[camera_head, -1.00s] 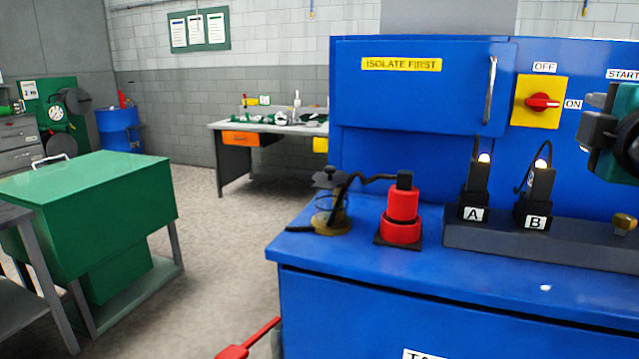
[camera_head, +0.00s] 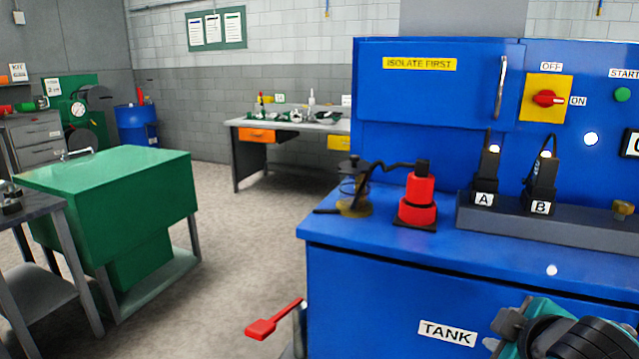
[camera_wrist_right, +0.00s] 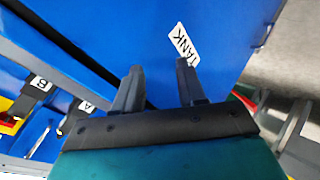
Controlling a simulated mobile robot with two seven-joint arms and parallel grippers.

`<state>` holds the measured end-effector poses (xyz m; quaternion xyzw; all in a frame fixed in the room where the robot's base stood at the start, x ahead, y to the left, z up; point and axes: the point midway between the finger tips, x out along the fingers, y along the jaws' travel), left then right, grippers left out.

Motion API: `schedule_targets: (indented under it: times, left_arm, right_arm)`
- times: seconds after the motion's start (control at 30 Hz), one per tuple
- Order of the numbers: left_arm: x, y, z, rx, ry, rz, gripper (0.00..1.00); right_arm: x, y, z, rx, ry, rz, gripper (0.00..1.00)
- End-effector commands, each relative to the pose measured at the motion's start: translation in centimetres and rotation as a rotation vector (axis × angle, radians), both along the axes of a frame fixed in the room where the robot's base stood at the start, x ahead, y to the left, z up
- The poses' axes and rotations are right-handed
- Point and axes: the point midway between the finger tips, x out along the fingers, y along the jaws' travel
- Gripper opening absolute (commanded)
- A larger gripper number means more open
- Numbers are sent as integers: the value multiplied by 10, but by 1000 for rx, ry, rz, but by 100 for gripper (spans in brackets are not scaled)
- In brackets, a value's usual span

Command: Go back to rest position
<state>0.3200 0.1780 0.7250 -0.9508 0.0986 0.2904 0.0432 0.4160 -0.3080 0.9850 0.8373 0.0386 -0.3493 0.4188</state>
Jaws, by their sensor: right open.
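My right gripper (camera_wrist_right: 160,70) is open in the right wrist view, with two dark fingers apart and nothing between them. Behind the fingers is the blue front of the bench with its TANK label (camera_wrist_right: 184,44). In the head view, my right arm's teal and black end shows at the lower right, in front of the blue bench (camera_head: 400,285) and to the right of the TANK label (camera_head: 447,333). Its fingers are not clear there. My left gripper is in neither view.
On the bench top stand a red cylinder (camera_head: 418,200), a glass jar (camera_head: 354,190) and black units A (camera_head: 485,178) and B (camera_head: 541,188). A red lever (camera_head: 272,320) sticks out at the bench's left. A green cabinet (camera_head: 115,180) stands left; open floor (camera_head: 240,225) lies between.

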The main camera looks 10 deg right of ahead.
Motion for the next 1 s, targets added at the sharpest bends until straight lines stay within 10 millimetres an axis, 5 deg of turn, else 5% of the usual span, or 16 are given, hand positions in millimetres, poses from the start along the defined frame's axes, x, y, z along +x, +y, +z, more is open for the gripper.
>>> schedule_targets:
  times: [0.03,0.2,0.5,1.0]
  left_arm:
    - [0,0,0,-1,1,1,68]
    - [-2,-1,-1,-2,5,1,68]
    - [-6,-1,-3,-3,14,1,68]
    - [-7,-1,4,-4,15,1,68]
  right_arm:
    - [-20,16,-36,95,72,-30,40]
    - [-82,55,-110,332,251,-169,40]
    - [-180,104,-174,592,489,-437,40]
    - [-112,123,-238,722,109,-235,40]
